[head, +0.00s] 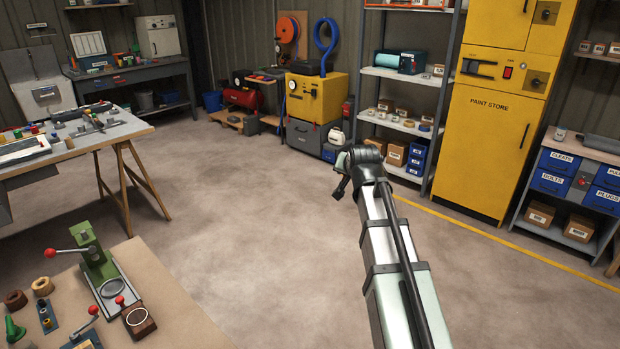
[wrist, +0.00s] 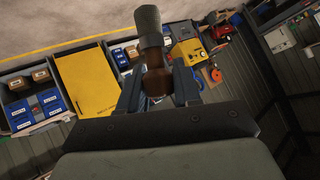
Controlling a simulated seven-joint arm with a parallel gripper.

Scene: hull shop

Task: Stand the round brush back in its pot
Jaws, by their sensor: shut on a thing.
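The round brush (wrist: 148,27) shows in the wrist view, with a grey, roughly cylindrical end and a brown part (wrist: 157,77) lower down. My gripper (wrist: 158,88) is shut on the brown part, a finger on each side, and the grey end sticks out beyond the fingers. In the head view my gripper (head: 341,188) is at the end of my outstretched arm, above open floor and away from the benches. The brush cannot be made out there. I cannot pick out the brush's pot in either view.
A bench (head: 176,302) at the lower left holds a green press (head: 95,262) and small round items. A trestle table (head: 100,140) with tools and jars stands behind it. A yellow cabinet (head: 485,150) and shelves stand at the right. The middle floor is clear.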

